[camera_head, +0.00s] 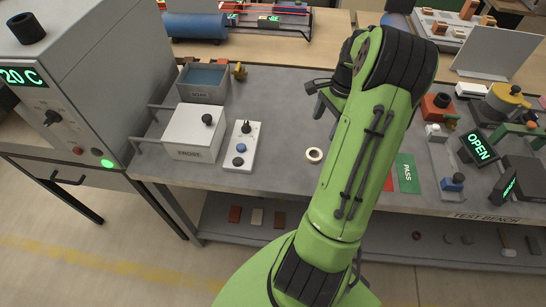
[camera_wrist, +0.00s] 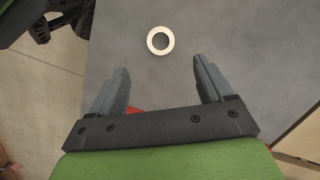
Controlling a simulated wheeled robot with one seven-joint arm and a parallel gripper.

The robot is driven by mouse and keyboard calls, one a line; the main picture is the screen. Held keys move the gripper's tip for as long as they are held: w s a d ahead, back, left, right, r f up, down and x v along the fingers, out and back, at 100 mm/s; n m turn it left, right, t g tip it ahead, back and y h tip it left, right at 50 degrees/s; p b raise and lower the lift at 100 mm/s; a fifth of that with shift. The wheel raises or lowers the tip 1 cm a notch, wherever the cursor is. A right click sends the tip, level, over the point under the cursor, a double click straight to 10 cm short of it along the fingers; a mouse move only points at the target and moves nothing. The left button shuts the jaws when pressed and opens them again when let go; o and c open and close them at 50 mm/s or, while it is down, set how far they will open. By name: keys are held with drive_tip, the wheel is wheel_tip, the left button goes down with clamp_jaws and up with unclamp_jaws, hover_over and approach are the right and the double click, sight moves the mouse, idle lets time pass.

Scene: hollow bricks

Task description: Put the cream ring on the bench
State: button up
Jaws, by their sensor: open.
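The cream ring (camera_head: 314,155) lies flat on the grey bench (camera_head: 275,130), just left of my green arm in the head view. In the wrist view the cream ring (camera_wrist: 160,40) lies on bare grey bench top, ahead of my fingertips and centred between them. My gripper (camera_wrist: 163,82) is open, with nothing between its two grey fingers. In the head view my gripper (camera_head: 328,100) is partly hidden behind my arm. The ring and the fingers appear apart.
Left of the ring stand a switch box (camera_head: 240,147), a white "FROST" box (camera_head: 194,133) and a grey "SOAK" bin (camera_head: 205,82). Right of my arm are a green "PASS" card (camera_head: 408,173) and an "OPEN" sign (camera_head: 479,148). Bench around the ring is clear.

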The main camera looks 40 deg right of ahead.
drive_tip(key=w+a+r+n+t+h, duration=0.1)
drive_tip(key=a+r+n+h, duration=0.1)
drive_tip(key=a+r+n, duration=0.6)
drive_tip(key=w+a+r+n+h, duration=0.1)
drive_tip(key=w+a+r+n, duration=0.3)
drive_tip(key=a, duration=0.8)
drive_tip(key=s+a+r+n+t+y, duration=0.1)
drive_tip(key=s+a+n+t, duration=0.3)
drive_tip(key=s+a+n, duration=0.5)
drive_tip(key=s+a+r, duration=0.1)
drive_tip(key=s+a, duration=0.2)
drive_tip(key=s, duration=0.1)
drive_tip(key=shift+a+r, duration=0.35)
drive_tip(key=shift+a, duration=0.05)
drive_tip(key=shift+s, duration=0.1)
